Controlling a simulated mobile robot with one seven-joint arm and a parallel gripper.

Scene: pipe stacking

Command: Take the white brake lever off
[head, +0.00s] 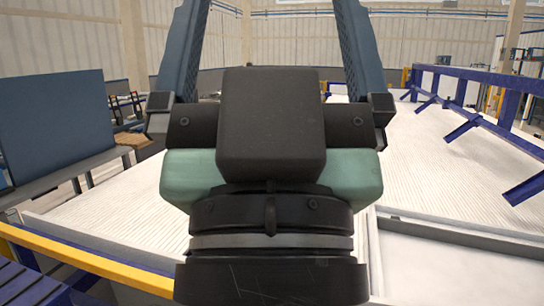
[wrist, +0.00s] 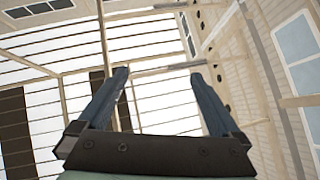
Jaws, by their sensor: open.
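I see no white brake lever in either view. My gripper (head: 270,15) fills the middle of the head view, with its black and green body in front and its two blue fingers spread wide, their tips at or past the top edge. In the wrist view my gripper (wrist: 158,76) is open, with nothing between its fingers. Behind the fingers there I see only the building's roof beams, windows and walls. My gripper body hides much of the middle of the head view.
A wide, white ribbed surface (head: 425,170) lies beyond my gripper, mostly bare where it shows. A blue rail with slanted legs (head: 480,85) runs along its right side. A yellow rail (head: 85,258) crosses the lower left. A blue panel (head: 55,125) stands at the left.

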